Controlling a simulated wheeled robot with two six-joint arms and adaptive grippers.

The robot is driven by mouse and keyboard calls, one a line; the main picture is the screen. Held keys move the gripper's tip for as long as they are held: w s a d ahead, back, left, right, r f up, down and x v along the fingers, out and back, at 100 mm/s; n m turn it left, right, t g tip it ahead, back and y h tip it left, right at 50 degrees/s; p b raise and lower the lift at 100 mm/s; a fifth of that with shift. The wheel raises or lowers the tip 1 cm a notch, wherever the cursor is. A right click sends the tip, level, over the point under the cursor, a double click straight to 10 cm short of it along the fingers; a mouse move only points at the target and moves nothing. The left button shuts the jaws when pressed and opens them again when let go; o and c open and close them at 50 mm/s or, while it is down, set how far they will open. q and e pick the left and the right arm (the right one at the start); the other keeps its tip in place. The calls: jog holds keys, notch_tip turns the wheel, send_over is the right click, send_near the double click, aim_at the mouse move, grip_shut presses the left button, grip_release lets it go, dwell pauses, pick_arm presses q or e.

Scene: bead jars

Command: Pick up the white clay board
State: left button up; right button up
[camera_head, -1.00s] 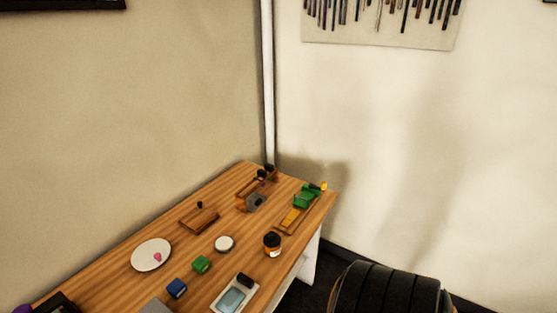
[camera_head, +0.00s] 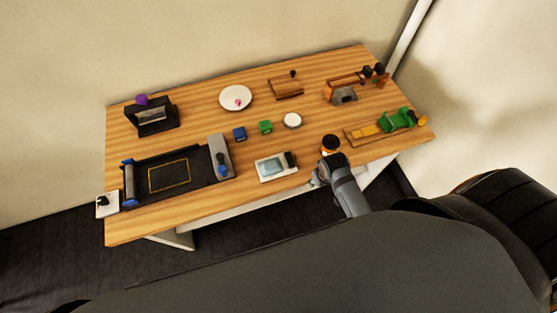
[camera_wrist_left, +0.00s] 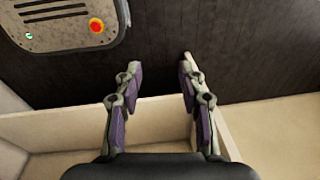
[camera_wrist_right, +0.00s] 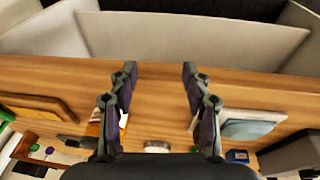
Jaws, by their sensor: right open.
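A white rectangular board (camera_head: 262,176) with a pale blue panel and a dark block on it lies near the table's front edge; it may be the clay board. It also shows at the right of the right wrist view (camera_wrist_right: 282,117). A round white plate (camera_head: 231,92) with a pink bit lies farther back. My right gripper (camera_wrist_right: 158,68) is open and empty, over the table's front edge beside the orange jar with a black lid (camera_head: 330,143), to the right of the board in the head view. My left gripper (camera_wrist_left: 160,66) is open and empty, away from the table.
A black tray with a grey block (camera_head: 220,155) stands left of the board. A green tool (camera_head: 398,119) lies at right. Bare wood surrounds the board.

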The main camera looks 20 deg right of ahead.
jog(key=shift+g+y, duration=0.3)
jog(key=shift+g, duration=0.3)
jog(key=w+a+r, duration=0.1)
jog(key=w+r, duration=0.1)
jog(key=w+a+r, duration=0.1)
jog(key=w+r, duration=0.1)
jog(key=w+a+r+p, duration=0.1)
jog(key=w+a+r, duration=0.1)
jog(key=r, duration=0.1)
jog(key=shift+w, duration=0.4)
jog(key=w+a+r+g+p, duration=0.1)
jog(key=w+a+r, duration=0.3)
jog(key=r, duration=0.1)
send_over(290, 158)
notch_tip(290, 158, down, 5)
jog(key=shift+s+a+r+p, duration=0.1)
jog(key=shift+r+p, duration=0.1)
jog(key=shift+p, duration=0.25)
jog(key=shift+f+p, duration=0.4)
notch_tip(290, 158, down, 4)
jog(key=shift+r+p, duration=0.1)
jog(key=shift+p, duration=0.45)
jog(key=shift+f, duration=0.3)
pick_arm(q)
jog(key=r, duration=0.3)
jog(key=d+r, duration=0.1)
jog(key=r, duration=0.1)
jog(key=shift+s+r, duration=0.1)
pick_arm(e)
grip_shut()
